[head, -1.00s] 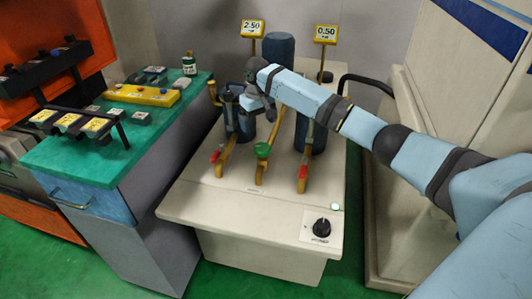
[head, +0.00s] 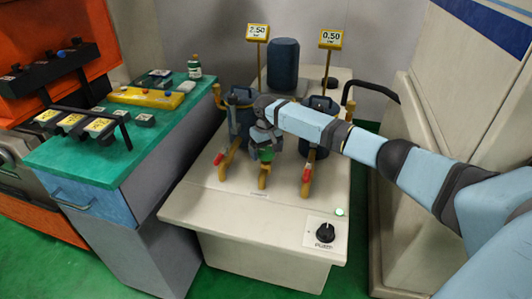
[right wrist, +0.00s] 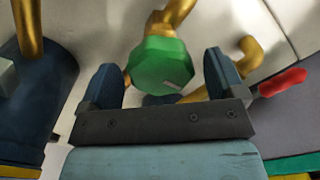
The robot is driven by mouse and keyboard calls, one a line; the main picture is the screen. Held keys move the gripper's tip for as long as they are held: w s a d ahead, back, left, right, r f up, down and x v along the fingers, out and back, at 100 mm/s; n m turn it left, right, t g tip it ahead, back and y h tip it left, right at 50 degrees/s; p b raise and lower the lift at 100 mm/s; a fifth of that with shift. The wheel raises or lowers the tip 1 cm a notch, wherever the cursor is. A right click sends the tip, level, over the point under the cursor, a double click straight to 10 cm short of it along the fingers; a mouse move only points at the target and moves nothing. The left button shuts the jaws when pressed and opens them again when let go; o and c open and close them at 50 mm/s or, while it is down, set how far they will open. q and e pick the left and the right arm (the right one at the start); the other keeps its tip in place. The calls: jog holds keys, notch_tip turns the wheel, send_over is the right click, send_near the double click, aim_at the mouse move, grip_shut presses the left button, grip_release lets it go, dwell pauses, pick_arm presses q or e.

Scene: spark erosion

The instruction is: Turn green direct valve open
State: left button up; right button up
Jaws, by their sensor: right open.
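The green valve handle (head: 266,153) sits on the middle yellow pipe of the cream machine, partly covered by my right gripper in the head view. In the right wrist view the green handle (right wrist: 160,65) is a faceted knob lying between my gripper's two dark blue fingers, nearer the left one. My right gripper (head: 264,148) is open around it, with a clear gap at the right finger (right wrist: 215,75). I cannot tell whether the left finger touches the knob. My left gripper is not in view.
Red-handled valves stand on the left pipe (head: 226,165) and right pipe (head: 306,180). Dark cylinders (head: 283,65) and yellow display signs (head: 257,32) rise behind. A black rotary knob (head: 325,233) is at the machine's front. A green-topped bench (head: 75,162) stands left.

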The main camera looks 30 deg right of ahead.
jog(key=shift+f, duration=0.25)
jog(key=c, duration=0.9)
jog(key=shift+c, duration=0.2)
